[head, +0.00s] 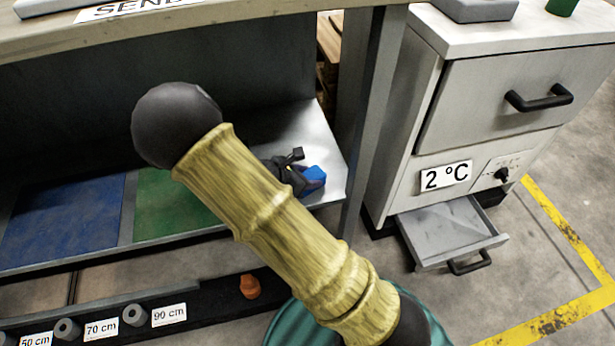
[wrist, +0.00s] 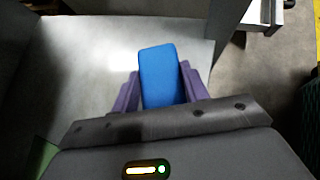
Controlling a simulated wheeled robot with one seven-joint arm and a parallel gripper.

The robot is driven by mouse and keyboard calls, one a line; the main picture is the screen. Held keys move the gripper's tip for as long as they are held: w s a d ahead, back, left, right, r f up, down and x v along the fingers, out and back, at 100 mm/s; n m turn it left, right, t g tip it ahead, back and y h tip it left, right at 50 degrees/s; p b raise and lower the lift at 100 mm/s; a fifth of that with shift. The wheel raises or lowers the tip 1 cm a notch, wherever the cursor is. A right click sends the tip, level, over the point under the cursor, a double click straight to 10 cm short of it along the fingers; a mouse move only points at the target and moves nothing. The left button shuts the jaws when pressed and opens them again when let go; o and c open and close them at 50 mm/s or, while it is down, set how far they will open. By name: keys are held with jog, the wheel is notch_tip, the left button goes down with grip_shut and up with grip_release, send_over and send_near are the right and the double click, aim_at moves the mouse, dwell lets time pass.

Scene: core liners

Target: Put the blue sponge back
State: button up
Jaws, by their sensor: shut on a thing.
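The blue sponge (head: 314,174) is at the right end of the lower shelf area in the head view, partly hidden by my gripper. My gripper (head: 298,170) is shut on it. In the wrist view, the blue sponge (wrist: 160,72) stands out between the two purple fingers of my gripper (wrist: 160,88). Behind it lies the bare metal section (head: 325,130) of the shelf. I cannot tell whether the sponge touches the metal. My yellow-sleeved arm hides part of the shelf.
A green section (head: 165,205) and a blue section (head: 65,220) lie left of the bare metal. A post (head: 372,110) stands close on the right. Beyond it is a white cabinet (head: 400,165) with an open lower drawer (head: 450,230). An orange object (head: 249,286) sits on the rack below.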

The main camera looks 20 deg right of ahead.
jog(key=shift+f, duration=0.15)
jog(key=o, duration=1.3)
jog(key=shift+a+r+p, duration=0.2)
jog(key=shift+r+p, duration=0.1)
jog(key=shift+r, duration=0.15)
jog(key=p+v, duration=0.7)
jog(key=v, duration=0.4)
jog(key=shift+s+a+p, duration=0.15)
jog(key=shift+p, duration=0.15)
